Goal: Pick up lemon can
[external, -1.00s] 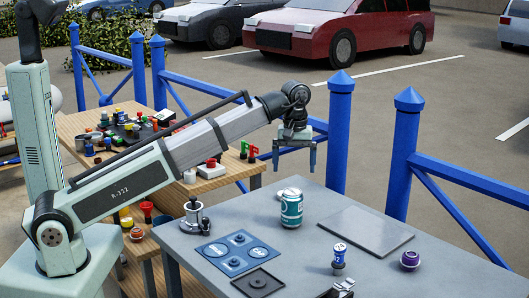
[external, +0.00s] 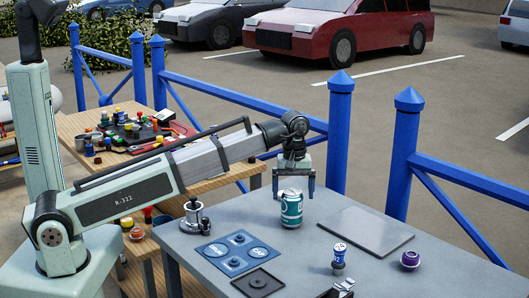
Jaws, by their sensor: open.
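A teal can with a silver lid and a pale band (external: 291,211) stands upright on the grey table. Its label is too small to read, so I cannot tell whether it is the lemon can. My gripper (external: 293,194) is open and points down, its dark blue fingers apart on the left and right of the can's top in the picture. The fingertips are about level with the can's upper part. I cannot tell whether the can is between the fingers or a little in front of them. No contact shows.
A flat grey plate (external: 365,231) lies right of the can. A blue panel with round fittings (external: 237,254) and a metal pot (external: 195,218) are to the left. A blue-and-white stamp-like item (external: 339,256) and a purple round item (external: 410,259) stand in front right.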

